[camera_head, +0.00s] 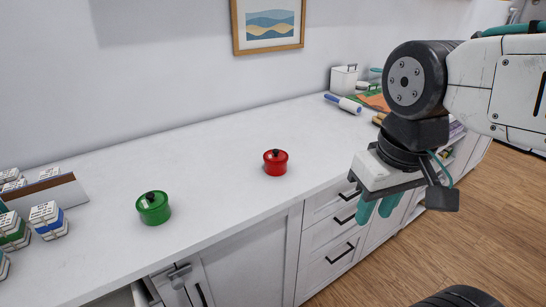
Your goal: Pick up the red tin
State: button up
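The red tin (275,165) is a small round pot with a lid and a black knob. It stands upright on the white countertop (215,190), near the middle of the view. My gripper (377,208) is to the right of the tin, in front of the counter edge and drawers, with its teal fingers pointing down. It is apart from the tin. The two fingertips show a small gap between them, and nothing is seen held there.
A similar green tin (153,207) stands left of the red one. Several small boxes (47,220) and a wooden-edged holder (52,193) are at far left. A lint roller (343,104) and a white container (344,79) are at the back right. The counter around the red tin is clear.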

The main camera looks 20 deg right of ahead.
aim_at(271, 169)
jog(key=k, duration=0.5)
jog(key=z, duration=2.15)
jog(key=i, duration=1.1)
jog(key=u, duration=3.7)
jog(key=i, duration=0.5)
